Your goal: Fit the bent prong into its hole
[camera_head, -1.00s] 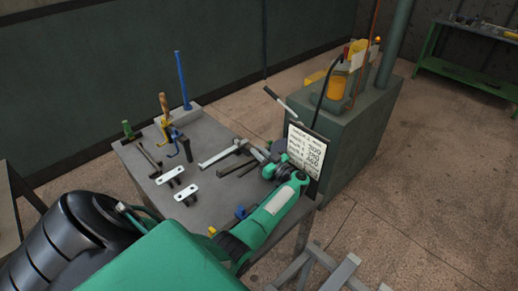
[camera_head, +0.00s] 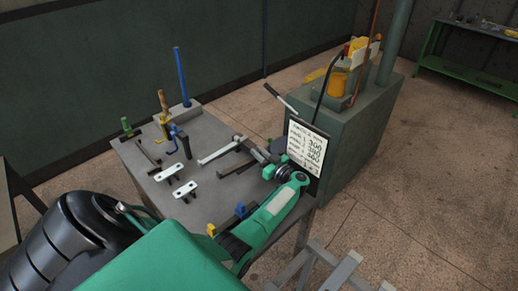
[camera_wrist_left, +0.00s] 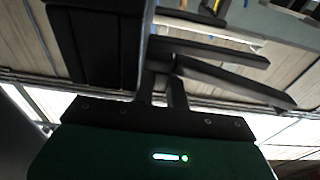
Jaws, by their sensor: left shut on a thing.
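My left gripper (camera_head: 262,158) is low over the right part of the grey table, at the end of the green arm. Its fingers are small and dark in the head view. The left wrist view shows two dark bars (camera_wrist_left: 235,82) reaching right from the gripper's mount. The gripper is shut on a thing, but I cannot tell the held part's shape. Dark bars (camera_head: 236,167) lie beside the gripper, and a light grey bar with a rounded end (camera_head: 217,151) lies farther left. I cannot make out which is the bent prong, and its hole is not clear. My right gripper is not in view.
A grey block (camera_head: 184,112) at the table's back holds a tall blue rod (camera_head: 181,76). A hammer and hooked tools stand at the back left. Two white brackets (camera_head: 174,171) lie left of centre. A written sign (camera_head: 306,146) and a green cabinet (camera_head: 352,130) bound the right.

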